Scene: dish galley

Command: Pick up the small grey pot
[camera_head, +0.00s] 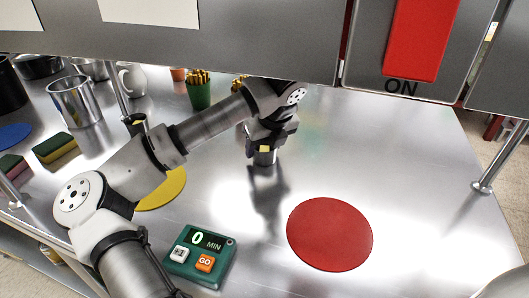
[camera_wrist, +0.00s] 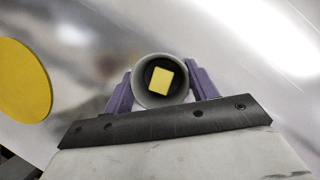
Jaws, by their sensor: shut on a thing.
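The small grey pot (camera_head: 265,158) is round, with a yellow block inside it. My gripper (camera_head: 264,147) is over it from above, in the middle of the steel counter. In the wrist view the pot (camera_wrist: 143,92) shows from above, and the yellow block (camera_wrist: 160,76) lies in its dark inside. The two purple fingers of my gripper (camera_wrist: 162,88) press on opposite sides of the pot. The pot looks upright. I cannot tell whether its base touches the counter.
A red round mat (camera_head: 330,234) lies to the right and a yellow mat (camera_head: 165,190) to the left, partly behind my arm. A green timer (camera_head: 201,257) is at the front. A steel pot (camera_head: 76,102) and sponges stand left. The counter's right side is clear. A panel (camera_head: 270,45) overhangs.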

